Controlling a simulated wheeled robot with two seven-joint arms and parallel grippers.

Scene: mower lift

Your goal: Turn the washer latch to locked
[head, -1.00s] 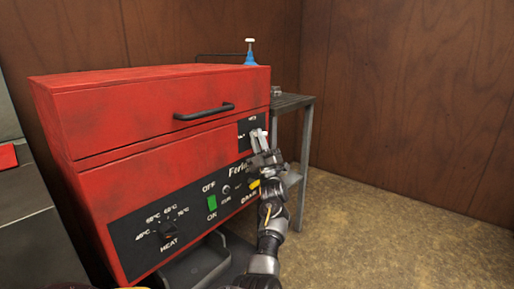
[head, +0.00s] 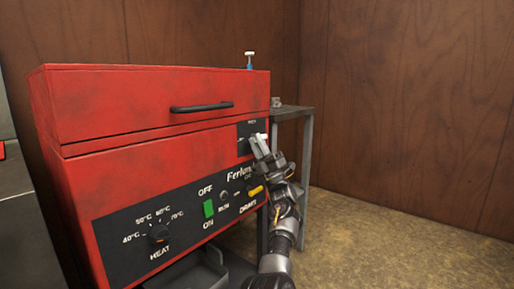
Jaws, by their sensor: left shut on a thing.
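The red washer (head: 120,160) stands with its lid (head: 130,105) closed. On its front at the upper right is a small black latch plate (head: 244,131) with white lettering. My left gripper (head: 261,144) is at this plate, its fingers shut on the latch (head: 262,137), of which only a small white part shows. The fingers hide most of the latch, so I cannot tell which lettering it points to. My right gripper is not in view.
The lower panel has a heat knob (head: 159,234), a green switch (head: 208,208) and a yellow drain handle (head: 256,191). A grey metal table (head: 292,111) stands behind at the right. The floor at the right is clear.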

